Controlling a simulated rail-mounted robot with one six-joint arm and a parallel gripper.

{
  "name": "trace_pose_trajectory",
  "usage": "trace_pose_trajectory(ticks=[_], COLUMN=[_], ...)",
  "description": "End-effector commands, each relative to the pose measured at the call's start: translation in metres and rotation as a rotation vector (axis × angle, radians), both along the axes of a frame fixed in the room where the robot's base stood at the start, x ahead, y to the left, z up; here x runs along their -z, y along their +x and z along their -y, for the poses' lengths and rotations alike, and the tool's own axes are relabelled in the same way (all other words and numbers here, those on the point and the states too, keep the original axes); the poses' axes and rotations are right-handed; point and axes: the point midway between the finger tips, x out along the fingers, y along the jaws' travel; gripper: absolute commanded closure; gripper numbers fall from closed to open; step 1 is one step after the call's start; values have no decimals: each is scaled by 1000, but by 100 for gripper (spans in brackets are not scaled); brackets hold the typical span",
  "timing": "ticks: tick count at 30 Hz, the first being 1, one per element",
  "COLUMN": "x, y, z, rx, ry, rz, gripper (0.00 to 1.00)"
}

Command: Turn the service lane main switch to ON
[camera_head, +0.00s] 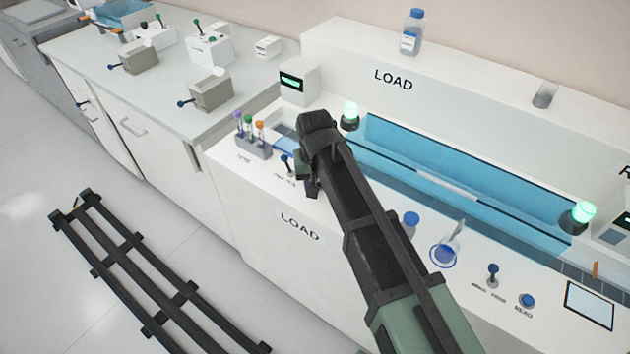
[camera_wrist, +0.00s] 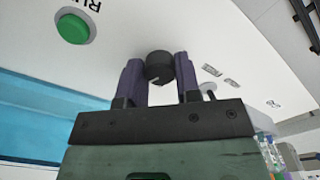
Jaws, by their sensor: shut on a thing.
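My gripper (camera_wrist: 158,72) is shut on a dark round knob (camera_wrist: 161,66) on the white panel, with one purple-grey finger on each side. I cannot read a label that names this knob as the service lane main switch, nor tell its ON or OFF position. In the head view my gripper (camera_head: 311,187) is down at the LOAD bench front, left of the blue basin. My wrist hides the knob there. A blue-tipped lever (camera_head: 286,160) stands just left of the gripper.
A green button (camera_wrist: 72,29) sits beside the knob, its label partly cut off. A tube rack (camera_head: 253,150) stands left of the gripper.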

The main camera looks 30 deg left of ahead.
Motion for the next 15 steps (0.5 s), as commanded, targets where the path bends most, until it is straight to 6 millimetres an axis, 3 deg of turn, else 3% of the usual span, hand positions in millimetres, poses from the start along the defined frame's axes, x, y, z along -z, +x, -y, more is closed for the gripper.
trace_pose_trajectory(ticks=[15], x=[0], y=[0], z=[0], rx=[40], ry=[0], rz=[0], gripper=[93])
